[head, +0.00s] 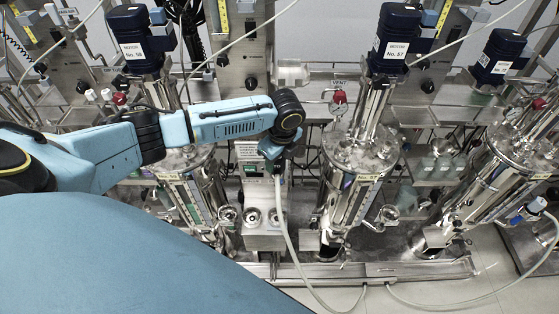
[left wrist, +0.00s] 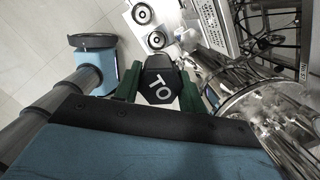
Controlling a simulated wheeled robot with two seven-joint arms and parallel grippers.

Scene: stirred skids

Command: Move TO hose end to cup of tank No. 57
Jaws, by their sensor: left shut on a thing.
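My left gripper (head: 277,160) is shut on the TO hose end (left wrist: 161,86), a black block with white letters TO. In the left wrist view the green fingers (left wrist: 160,98) flank it on both sides. The grey hose (head: 288,235) hangs from it to the floor. The hose end is in the air, left of tank No. 57 (head: 362,155), a steel vessel under the motor marked No. 57 (head: 398,54). A steel fitting with a dark opening (head: 331,250) sits low at this tank; I cannot tell whether it is the cup. My right gripper is not in view.
Two round sockets (head: 263,217) sit on a steel panel below the gripper. A red-capped vent valve (head: 339,97) stands behind tank No. 57. Other tanks stand left and right. A steel floor rail (head: 420,269) runs in front; pale floor beyond it is mostly clear.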

